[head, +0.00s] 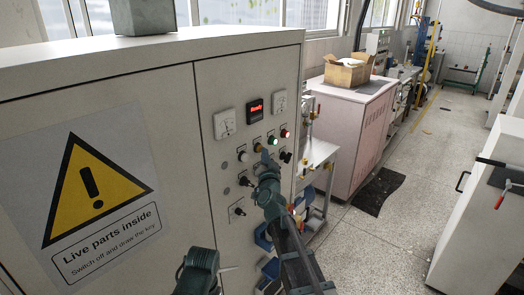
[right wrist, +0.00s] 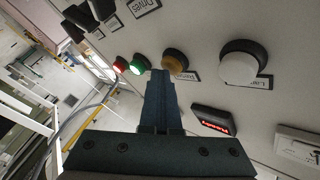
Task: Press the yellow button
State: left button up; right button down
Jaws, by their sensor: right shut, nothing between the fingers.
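The yellow button (head: 258,147) is in the row of round buttons on the grey cabinet front. In the right wrist view it looks amber (right wrist: 176,61), with a label beside it. My right gripper (head: 264,156) is shut and empty, its tip just below the button in the head view. In the right wrist view the closed fingers (right wrist: 159,74) end beside the button's left edge; whether they touch it I cannot tell. A dark part of my left arm shows at the bottom of the head view, but its finger state is unclear.
A green button (head: 272,141) and a red button (head: 284,133) sit close by, with a white button (head: 242,156) on the other side. A lit red display (head: 255,110) is above. Black switches are below.

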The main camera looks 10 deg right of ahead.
jog(key=shift+s+d, duration=0.55)
jog(key=shift+s, duration=0.1)
jog(key=shift+s+d, duration=0.8)
jog(key=shift+s, duration=0.2)
jog(key=shift+s+d, duration=0.75)
jog(key=shift+s, duration=0.25)
